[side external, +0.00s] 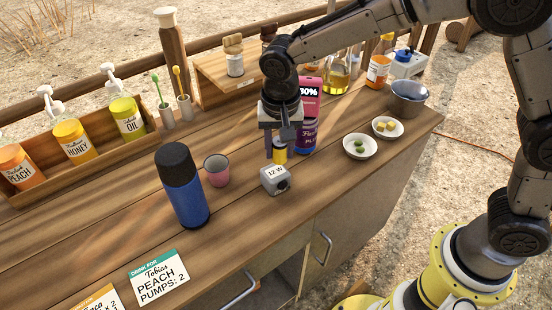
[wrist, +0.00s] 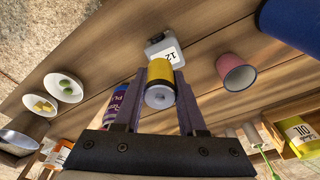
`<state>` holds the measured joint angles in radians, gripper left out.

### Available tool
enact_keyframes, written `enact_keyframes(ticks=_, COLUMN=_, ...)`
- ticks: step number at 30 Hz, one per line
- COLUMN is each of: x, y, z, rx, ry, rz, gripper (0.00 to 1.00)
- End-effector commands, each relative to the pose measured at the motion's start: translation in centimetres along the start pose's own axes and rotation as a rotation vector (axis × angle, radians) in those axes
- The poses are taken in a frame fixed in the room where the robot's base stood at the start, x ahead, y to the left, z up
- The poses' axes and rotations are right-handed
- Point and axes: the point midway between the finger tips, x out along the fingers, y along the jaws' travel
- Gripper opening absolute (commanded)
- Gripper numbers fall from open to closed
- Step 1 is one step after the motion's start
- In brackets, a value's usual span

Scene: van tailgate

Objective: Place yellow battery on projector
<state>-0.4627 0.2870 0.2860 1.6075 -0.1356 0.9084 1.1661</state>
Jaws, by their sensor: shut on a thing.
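My gripper (side external: 276,151) is shut on the yellow battery (side external: 281,154), a small cylinder held upright above the counter. In the wrist view the battery (wrist: 159,72) sits between my two fingers (wrist: 157,98), its round grey end facing the camera. The projector (side external: 275,180) is a small grey box with a "12 W" label and a dark lens, standing on the counter just in front of the battery in the side view. In the wrist view the projector (wrist: 160,46) is partly hidden behind the battery.
A pink cup (side external: 216,170) and a blue bottle (side external: 182,185) stand to the left. A purple-labelled bottle (side external: 307,136) stands close behind my gripper on the right. Two small white bowls (side external: 360,153) lie further right. The counter in front of the projector is clear.

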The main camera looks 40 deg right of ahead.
Motion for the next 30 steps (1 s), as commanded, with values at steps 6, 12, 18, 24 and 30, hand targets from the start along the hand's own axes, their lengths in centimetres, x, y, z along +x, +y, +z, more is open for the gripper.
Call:
enact_keyframes(ticks=6, x=1.6, y=-0.8, z=-0.3, rx=0.000, ry=-0.001, rz=0.003, gripper=0.00)
enact_keyframes(ticks=12, x=4.1, y=-0.7, z=0.0, rx=-0.001, ry=0.000, rz=0.001, gripper=0.00)
enact_keyframes(ticks=18, x=4.1, y=-0.8, z=0.0, rx=0.000, ry=0.001, rz=-0.001, gripper=0.00)
enact_keyframes(ticks=24, x=4.5, y=-0.7, z=0.1, rx=0.000, ry=0.000, rz=0.000, gripper=0.00)
enact_keyframes(ticks=30, x=4.5, y=-0.7, z=0.1, rx=0.000, ry=0.000, rz=0.001, gripper=0.70)
